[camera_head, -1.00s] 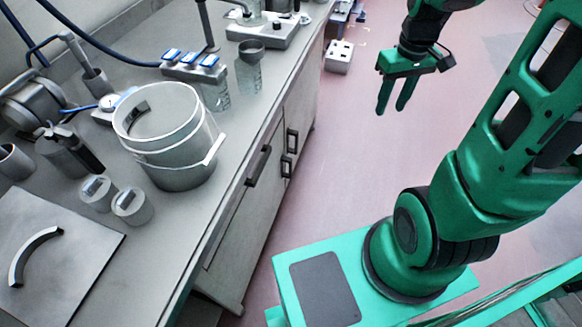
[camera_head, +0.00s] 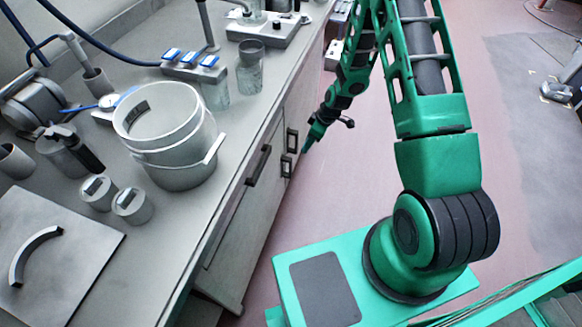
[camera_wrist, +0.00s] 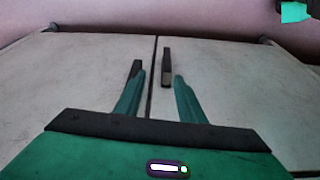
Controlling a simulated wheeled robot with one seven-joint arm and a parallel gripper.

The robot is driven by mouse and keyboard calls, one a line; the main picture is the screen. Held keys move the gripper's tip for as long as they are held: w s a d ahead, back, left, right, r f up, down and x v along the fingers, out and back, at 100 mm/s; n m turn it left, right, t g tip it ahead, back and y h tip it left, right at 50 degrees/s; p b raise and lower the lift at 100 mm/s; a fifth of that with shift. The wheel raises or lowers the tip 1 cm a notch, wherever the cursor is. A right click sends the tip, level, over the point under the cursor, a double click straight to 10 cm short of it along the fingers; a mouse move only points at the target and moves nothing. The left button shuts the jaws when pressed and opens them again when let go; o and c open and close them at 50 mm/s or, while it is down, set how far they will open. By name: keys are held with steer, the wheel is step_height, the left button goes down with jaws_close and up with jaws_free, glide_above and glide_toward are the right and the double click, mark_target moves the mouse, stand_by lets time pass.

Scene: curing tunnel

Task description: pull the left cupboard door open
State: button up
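In the head view the cupboard front under the bench has two small dark upright handles side by side, a nearer one (camera_head: 286,166) and a farther one (camera_head: 292,140). My gripper (camera_head: 308,144) is just right of them, pointing down towards the front. In the wrist view two pale doors, one on the left (camera_wrist: 75,90) and one on the right (camera_wrist: 235,85), meet at a dark seam. A dark bar handle (camera_wrist: 166,66) by the seam shows between my open fingers (camera_wrist: 160,80). The other handle (camera_wrist: 137,68) overlaps the left fingertip. Contact cannot be told.
A longer dark handle (camera_head: 259,165) is on the nearer part of the front. The bench top (camera_head: 160,235) carries a large pot (camera_head: 175,165), jars and a blue-topped device (camera_head: 193,67).

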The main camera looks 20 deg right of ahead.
steer(key=n, duration=0.1)
glide_toward(291, 166)
steer(key=f, duration=0.1)
steer(key=shift+y, duration=0.4)
steer(key=x, duration=0.7)
steer(key=w+d+x, duration=0.1)
steer(key=x, duration=0.3)
steer(key=shift+d, duration=0.1)
jaws_close()
steer(key=shift+s+d, duration=0.1)
